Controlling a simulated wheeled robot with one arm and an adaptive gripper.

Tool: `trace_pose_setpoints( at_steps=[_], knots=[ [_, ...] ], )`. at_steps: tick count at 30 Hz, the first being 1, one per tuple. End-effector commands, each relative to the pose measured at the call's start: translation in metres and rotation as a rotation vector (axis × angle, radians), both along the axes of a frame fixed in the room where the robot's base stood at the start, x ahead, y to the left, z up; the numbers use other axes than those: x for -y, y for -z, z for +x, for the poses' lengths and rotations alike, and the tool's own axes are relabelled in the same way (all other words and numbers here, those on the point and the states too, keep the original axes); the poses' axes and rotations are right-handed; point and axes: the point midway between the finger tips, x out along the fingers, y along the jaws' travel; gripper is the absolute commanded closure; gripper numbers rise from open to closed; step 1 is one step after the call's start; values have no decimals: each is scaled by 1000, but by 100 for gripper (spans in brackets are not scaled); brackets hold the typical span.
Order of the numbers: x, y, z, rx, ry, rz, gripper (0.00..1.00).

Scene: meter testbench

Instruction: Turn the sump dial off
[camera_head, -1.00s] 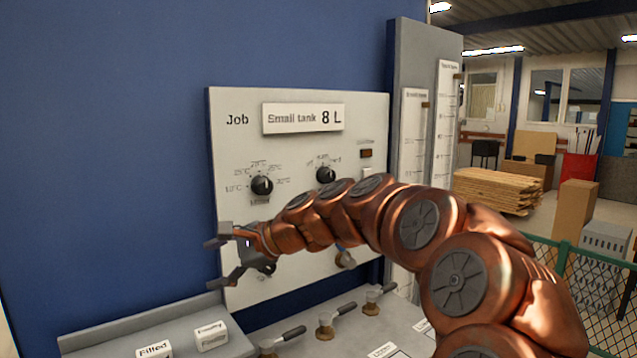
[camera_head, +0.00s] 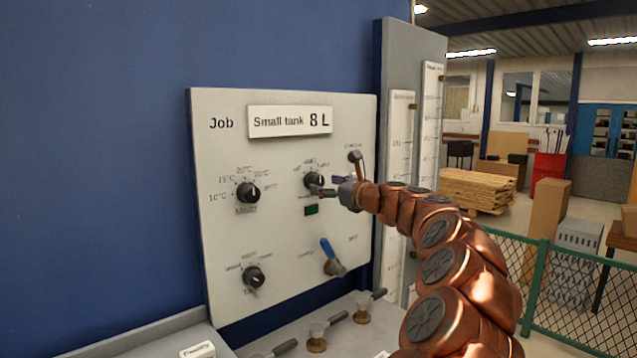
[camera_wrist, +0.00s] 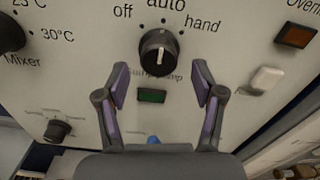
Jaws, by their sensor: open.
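The sump dial (camera_wrist: 159,52) is a round black knob with a white pointer line, marked off, auto and hand. The pointer is turned up toward auto. The dial also shows in the head view (camera_head: 314,180) on the pale panel, partly beside my fingers. My gripper (camera_wrist: 161,82) is open and empty, its two purple-padded fingers apart just below the dial, one to each side. In the head view my gripper (camera_head: 336,173) is at the panel, just right of the dial. I cannot tell whether a finger touches the panel.
A green indicator (camera_wrist: 152,96) sits under the dial. An amber lamp (camera_wrist: 296,36) and a white switch (camera_wrist: 267,78) are to the right. The mixer dial (camera_head: 248,192), a lower dial (camera_head: 253,277) and a blue-handled valve (camera_head: 331,256) share the panel.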

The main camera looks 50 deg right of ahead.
Motion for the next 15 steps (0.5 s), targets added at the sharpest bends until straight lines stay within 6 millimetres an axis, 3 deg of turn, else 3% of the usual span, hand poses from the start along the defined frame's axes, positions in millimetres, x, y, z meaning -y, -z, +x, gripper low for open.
trace_pose_setpoints(
  at_steps=[6,15],
  knots=[
    [2,0,24,-3,-1,-1,32],
    [4,1,35,-1,-1,-1,32]
  ],
)
